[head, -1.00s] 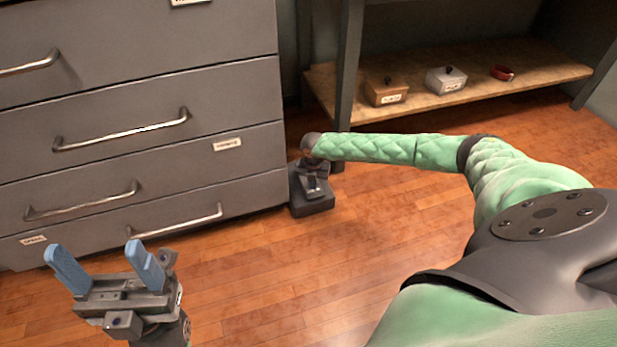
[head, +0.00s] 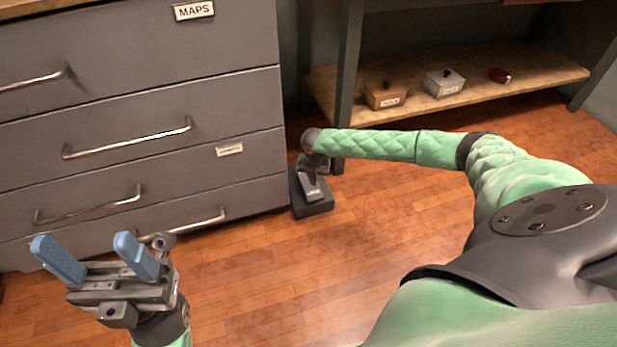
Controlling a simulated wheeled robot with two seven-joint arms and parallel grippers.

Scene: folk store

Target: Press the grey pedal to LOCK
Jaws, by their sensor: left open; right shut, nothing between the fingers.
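The grey pedal (head: 313,190) sits on a dark block-shaped base (head: 318,208) on the floor, by the front right corner of the grey drawer cabinet. Its face carries a small label, too small to read surely. My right arm reaches in from the right, and my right gripper (head: 316,165) points down at the pedal's upper end. The wrist hides most of the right gripper, and I cannot tell whether it touches the pedal. My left gripper (head: 98,258) is open and empty at lower left, blue fingers up, in front of the cabinet.
The grey drawer cabinet (head: 150,90) with bar handles fills the left; one drawer is labelled MAPS. A wooden low shelf (head: 440,98) behind holds two small lidded boxes and a red item. Its dark leg (head: 347,80) stands just behind the pedal. The wooden floor in front is clear.

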